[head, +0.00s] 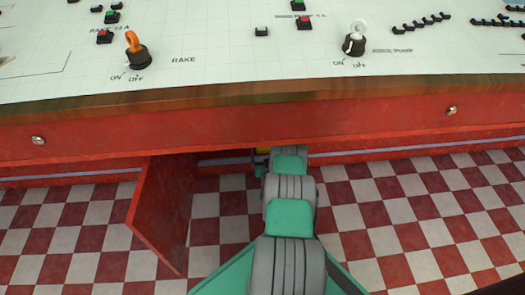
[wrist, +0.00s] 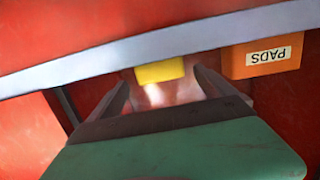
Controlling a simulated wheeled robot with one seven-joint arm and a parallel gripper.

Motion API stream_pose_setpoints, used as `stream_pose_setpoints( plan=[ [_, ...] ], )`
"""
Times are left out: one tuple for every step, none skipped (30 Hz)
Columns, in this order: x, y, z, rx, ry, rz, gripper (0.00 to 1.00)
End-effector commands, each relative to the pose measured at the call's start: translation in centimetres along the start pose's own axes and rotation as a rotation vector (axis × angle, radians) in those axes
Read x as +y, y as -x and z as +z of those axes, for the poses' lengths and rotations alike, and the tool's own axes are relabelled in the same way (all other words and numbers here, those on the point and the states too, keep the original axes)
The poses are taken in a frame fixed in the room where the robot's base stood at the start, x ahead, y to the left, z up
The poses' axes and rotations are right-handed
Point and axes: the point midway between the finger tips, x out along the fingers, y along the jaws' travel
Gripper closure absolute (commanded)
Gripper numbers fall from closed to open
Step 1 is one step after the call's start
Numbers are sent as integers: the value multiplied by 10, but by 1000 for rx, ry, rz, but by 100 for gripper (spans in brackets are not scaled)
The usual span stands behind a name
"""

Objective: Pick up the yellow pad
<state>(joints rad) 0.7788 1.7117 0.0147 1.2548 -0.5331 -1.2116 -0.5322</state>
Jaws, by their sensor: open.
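The yellow pad (wrist: 160,71) shows in the wrist view as a small yellow block, just under a grey-white strip that hides its upper part. My gripper (wrist: 162,82) is open, its two dark fingers apart on either side of the pad's lower part in the picture. Nothing is visibly held, and I cannot tell whether a finger touches the pad. In the head view my arm reaches under the console edge, and the fingers are hidden there.
The grey-white strip (wrist: 120,51) crosses above the fingers. The console (head: 215,85) overhangs my arm. A red door panel (head: 163,212) stands open at left. The checkered floor at right is clear.

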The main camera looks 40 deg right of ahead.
Motion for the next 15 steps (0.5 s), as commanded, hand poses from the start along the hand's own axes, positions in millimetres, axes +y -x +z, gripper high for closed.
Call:
stream_pose_setpoints(
  plan=[
    [-1,0,0,0,0,-2,6],
    [-1,0,0,0,0,-2,6],
    [-2,0,0,0,0,-2,6],
    [-2,-1,0,0,1,-2,6],
    [-2,-2,1,1,1,-3,6],
    [-2,-5,1,1,3,-3,6],
    [-2,-7,2,2,2,-3,6],
    [-1,-11,3,2,4,-3,6],
    [-1,-17,3,3,4,-3,6],
    [-1,-21,4,3,3,-3,6],
    [-1,-27,4,3,3,-2,6],
    [-1,-34,5,3,4,-1,6],
    [0,-39,5,2,2,-2,6],
    [0,-44,6,2,2,-1,6],
    [0,-51,5,2,2,0,6]
  ],
)
